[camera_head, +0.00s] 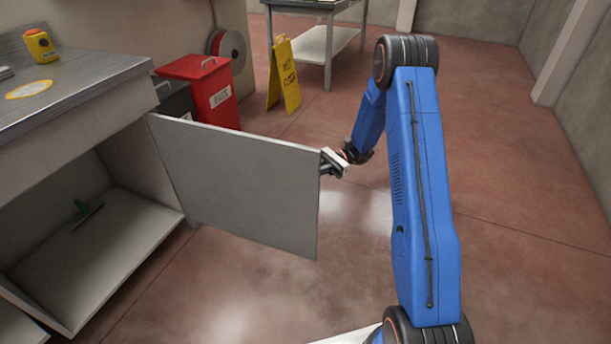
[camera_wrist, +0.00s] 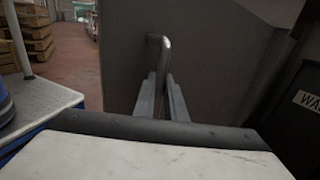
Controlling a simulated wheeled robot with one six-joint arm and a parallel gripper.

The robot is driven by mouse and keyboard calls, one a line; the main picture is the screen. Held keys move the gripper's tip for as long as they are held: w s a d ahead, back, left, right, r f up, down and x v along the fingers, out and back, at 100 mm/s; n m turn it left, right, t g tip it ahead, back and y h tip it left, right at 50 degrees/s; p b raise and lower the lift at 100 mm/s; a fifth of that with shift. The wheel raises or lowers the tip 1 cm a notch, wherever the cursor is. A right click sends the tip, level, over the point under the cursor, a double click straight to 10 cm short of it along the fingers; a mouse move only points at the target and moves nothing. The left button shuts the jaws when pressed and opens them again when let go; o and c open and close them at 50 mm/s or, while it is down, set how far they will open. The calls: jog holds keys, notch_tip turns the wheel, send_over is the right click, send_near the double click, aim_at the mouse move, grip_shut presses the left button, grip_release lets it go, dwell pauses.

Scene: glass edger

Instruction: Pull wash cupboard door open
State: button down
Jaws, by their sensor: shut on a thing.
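The wash cupboard door (camera_head: 240,185) is a flat grey panel. It stands swung wide open, out from the right side of the cupboard (camera_head: 125,255), whose inside shows. My gripper (camera_head: 329,163) is at the door's free edge, on its far face. In the wrist view, the door (camera_wrist: 215,65) fills the middle, with a curved metal bar handle (camera_wrist: 163,45). My gripper's fingers (camera_wrist: 172,98) are shut on this handle.
A steel worktop (camera_head: 80,80) with a yellow device (camera_head: 40,46) tops the cupboard. A red bin (camera_head: 212,88) and a dark bin (camera_head: 175,102) stand behind the door. A yellow floor sign (camera_head: 283,75) and a table (camera_head: 325,45) are farther back. The floor at right is clear.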

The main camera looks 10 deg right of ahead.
jog(key=c, duration=2.1)
grip_release()
jog(key=shift+d, duration=0.1)
jog(key=v, duration=1.7)
jog(key=shift+d, duration=0.15)
